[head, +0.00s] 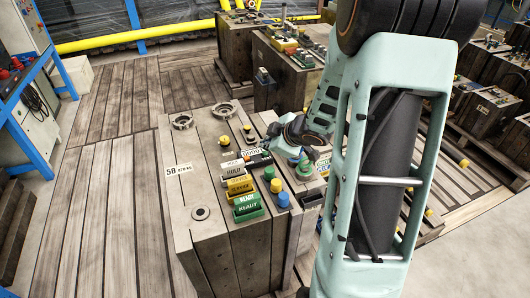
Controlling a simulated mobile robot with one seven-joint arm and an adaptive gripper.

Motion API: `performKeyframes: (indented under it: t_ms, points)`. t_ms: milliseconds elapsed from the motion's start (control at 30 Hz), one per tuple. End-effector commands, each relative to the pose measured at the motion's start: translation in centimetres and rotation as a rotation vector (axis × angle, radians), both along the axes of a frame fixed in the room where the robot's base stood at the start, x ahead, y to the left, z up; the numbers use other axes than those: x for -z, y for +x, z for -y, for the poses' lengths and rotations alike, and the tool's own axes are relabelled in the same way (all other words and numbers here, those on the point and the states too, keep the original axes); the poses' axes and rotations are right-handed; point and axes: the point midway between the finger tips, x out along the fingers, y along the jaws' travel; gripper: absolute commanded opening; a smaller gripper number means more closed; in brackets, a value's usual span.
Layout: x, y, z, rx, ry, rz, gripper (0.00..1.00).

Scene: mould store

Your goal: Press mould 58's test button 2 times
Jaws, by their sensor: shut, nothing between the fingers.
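Mould 58 (187,222) is the large brown block in the middle of the head view, with a white label (179,169) reading 58 on its front left. I cannot tell which is the test button. My gripper (261,156) reaches in from the right above the block's top, shut and empty, close to the small labelled signs. Whether it touches anything is unclear. My arm hides part of the block's right side.
Signs including a white HOLD one (233,167), a yellow one (239,186) and a green one (248,205) stand on the block. Another mould (283,73) stands behind. A blue-framed bench (28,75) is at left. Wooden floor (105,190) left of the mould is clear.

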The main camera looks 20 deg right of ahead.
Motion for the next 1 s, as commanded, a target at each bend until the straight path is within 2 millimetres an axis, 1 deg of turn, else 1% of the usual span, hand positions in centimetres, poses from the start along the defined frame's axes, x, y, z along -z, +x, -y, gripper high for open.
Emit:
performKeyframes:
  t_ms: [633,1000]
  points:
    - [0.00,0.00,0.00,0.000,0.000,0.000,0.00]
    - [0.91,0.01,-0.01,0.000,0.000,0.000,0.00]
